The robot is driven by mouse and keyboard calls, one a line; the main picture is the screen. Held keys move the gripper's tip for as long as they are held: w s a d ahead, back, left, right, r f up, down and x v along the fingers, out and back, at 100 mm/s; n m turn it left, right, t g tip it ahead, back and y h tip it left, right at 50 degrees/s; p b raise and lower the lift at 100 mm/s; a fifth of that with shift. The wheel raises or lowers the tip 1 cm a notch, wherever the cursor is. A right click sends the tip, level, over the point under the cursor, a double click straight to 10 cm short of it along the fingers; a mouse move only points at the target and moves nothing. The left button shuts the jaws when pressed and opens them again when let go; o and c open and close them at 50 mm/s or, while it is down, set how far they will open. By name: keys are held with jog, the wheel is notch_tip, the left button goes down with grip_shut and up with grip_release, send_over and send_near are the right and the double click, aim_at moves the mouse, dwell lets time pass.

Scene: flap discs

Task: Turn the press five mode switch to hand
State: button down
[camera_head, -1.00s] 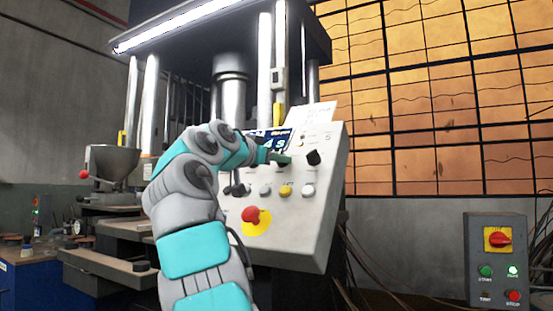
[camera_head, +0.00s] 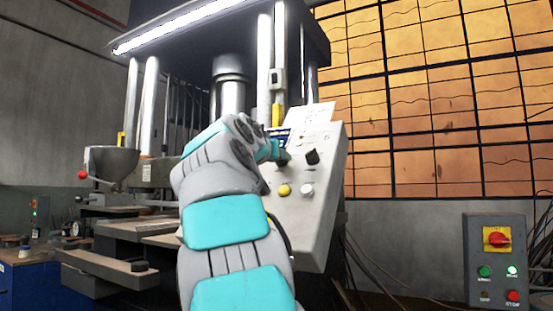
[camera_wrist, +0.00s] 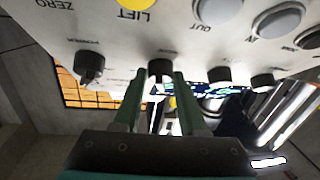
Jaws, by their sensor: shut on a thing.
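The sloped light-grey press control panel (camera_head: 318,215) stands in front of me with a row of black knobs. My gripper (camera_wrist: 158,82) has its two green fingers on either side of one black knob (camera_wrist: 161,68), shut on it. I take this knob for the mode switch; its label is too blurred to read, so its position cannot be told. In the head view my gripper (camera_head: 284,158) is at the panel's upper part, and my arm hides the knob and the panel's left side. Another black knob (camera_head: 312,157) is just to the right; it also shows in the wrist view (camera_wrist: 90,65).
A yellow button (camera_head: 285,189) and a white button (camera_head: 307,189) sit below the knobs. More black knobs (camera_wrist: 219,75) are close beside my fingers in the wrist view. A separate grey box with a red switch (camera_head: 497,238) stands at the right.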

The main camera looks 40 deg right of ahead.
jog(key=n+t+y, duration=0.1)
jog(key=n, duration=0.2)
jog(key=n+t+y, duration=0.1)
jog(key=n+y, duration=0.1)
jog(key=n, duration=0.1)
jog(key=shift+s+d+r+n+t+p, duration=0.2)
jog(key=shift+n+t+p, duration=0.1)
jog(key=shift+t+p, duration=0.1)
jog(key=shift+y, duration=0.4)
jog(key=shift+c, duration=2.3)
grip_release()
jog(key=shift+f, duration=0.1)
jog(key=f+b+v, duration=0.1)
jog(key=v, duration=0.6)
jog(key=shift+s+a+r+b, duration=0.3)
jog(key=shift+r, duration=0.2)
